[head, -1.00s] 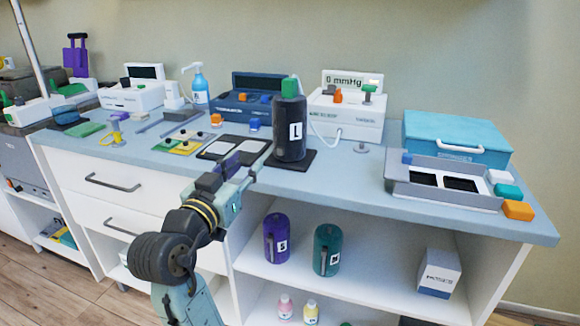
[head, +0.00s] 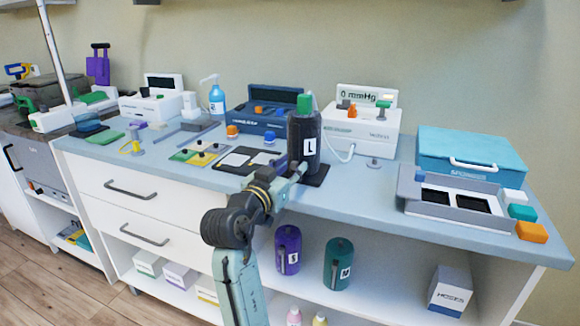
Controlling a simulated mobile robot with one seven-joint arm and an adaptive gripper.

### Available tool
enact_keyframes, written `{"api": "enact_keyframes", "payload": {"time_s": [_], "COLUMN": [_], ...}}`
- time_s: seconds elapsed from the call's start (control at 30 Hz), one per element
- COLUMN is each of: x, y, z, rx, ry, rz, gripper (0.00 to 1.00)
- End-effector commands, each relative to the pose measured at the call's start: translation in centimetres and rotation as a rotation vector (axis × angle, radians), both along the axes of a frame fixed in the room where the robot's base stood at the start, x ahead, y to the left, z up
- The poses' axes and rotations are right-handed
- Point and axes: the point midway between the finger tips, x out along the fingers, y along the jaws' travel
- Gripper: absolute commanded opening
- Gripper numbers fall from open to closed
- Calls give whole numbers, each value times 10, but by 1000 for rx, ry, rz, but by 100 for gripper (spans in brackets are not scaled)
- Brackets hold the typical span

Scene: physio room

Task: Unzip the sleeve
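The black sleeve (head: 313,151) stands upright on a dark base plate (head: 318,177) near the counter's front edge. It has a white label "L" and a green top piece (head: 306,103). My gripper (head: 297,171) is at the sleeve's lower left front, its tip overlapping the sleeve in the picture. I cannot tell whether it touches. The fingers are small and partly merged with the sleeve, so their opening is unclear. No zip pull can be made out on the black sleeve; its left side is partly behind my gripper.
A white pressure unit (head: 370,133) reading "0 mmHg" stands behind the sleeve, with a pale hose. A dark blue case (head: 262,118), a grey tray (head: 410,196) and a teal box (head: 480,152) flank it. Purple (head: 289,262) and teal (head: 331,272) sleeves stand on the shelf below.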

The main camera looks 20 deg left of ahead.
Motion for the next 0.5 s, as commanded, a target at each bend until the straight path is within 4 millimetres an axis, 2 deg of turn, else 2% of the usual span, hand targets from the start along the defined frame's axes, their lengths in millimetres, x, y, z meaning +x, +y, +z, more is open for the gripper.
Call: {"api": "enact_keyframes", "payload": {"time_s": [0.2,0.5], "x": [0,0], "y": [0,0], "z": [0,0], "rx": [0,0], "ry": [0,0], "rz": [0,0], "gripper": [33,13]}}
